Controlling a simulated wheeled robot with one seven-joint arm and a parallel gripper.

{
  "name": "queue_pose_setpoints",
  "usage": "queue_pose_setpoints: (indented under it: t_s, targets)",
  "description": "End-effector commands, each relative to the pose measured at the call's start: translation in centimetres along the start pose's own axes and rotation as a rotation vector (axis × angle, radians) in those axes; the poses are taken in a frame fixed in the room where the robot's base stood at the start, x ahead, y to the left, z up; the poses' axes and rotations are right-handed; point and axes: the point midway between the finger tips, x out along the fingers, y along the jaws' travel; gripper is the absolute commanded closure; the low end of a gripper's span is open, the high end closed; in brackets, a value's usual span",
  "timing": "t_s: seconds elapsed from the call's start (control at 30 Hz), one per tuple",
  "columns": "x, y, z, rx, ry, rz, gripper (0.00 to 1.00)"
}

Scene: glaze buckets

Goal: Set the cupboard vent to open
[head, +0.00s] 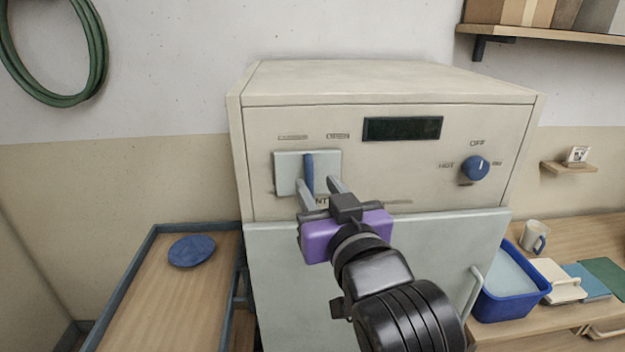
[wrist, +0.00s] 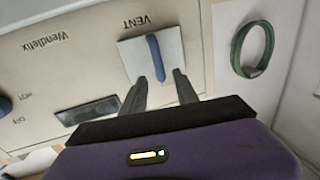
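The cupboard vent control is a blue lever (head: 309,172) on a pale plate (head: 288,172) on the cream cabinet front (head: 400,180). The lever stands close to upright. The OPEN label (head: 338,136) is above the plate's right side; a label on the left is too small to read. In the wrist view the lever (wrist: 154,52) appears upside down beside the VENT label (wrist: 135,23). My gripper (head: 317,182) is open, its fingers on either side of the lever's near end. In the wrist view the fingertips (wrist: 159,76) show a gap; contact is unclear.
A blue dial (head: 475,168) with OFF and HOT marks and a dark display (head: 402,129) are on the same panel. A tray-like table with a blue plate (head: 192,251) is at left. A blue tub (head: 508,285) and mug (head: 534,236) are at right.

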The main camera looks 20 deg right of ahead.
Motion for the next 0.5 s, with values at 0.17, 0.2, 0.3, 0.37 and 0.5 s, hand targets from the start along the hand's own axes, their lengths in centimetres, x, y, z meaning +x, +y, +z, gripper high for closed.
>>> queue_pose_setpoints:
  t_s: [0.17,0.2,0.3,0.37,0.5]
  targets:
    - [2.7,0.1,-0.2,0.0,-0.002,0.002,0.64]
    - [3.0,0.1,-0.3,0.0,0.0,0.001,0.64]
    - [3.8,0.1,-0.2,0.0,0.0,0.001,0.64]
    - [4.0,0.0,-0.2,0.001,0.0,0.0,0.64]
    - [4.2,0.0,-0.1,0.0,0.0,0.0,0.64]
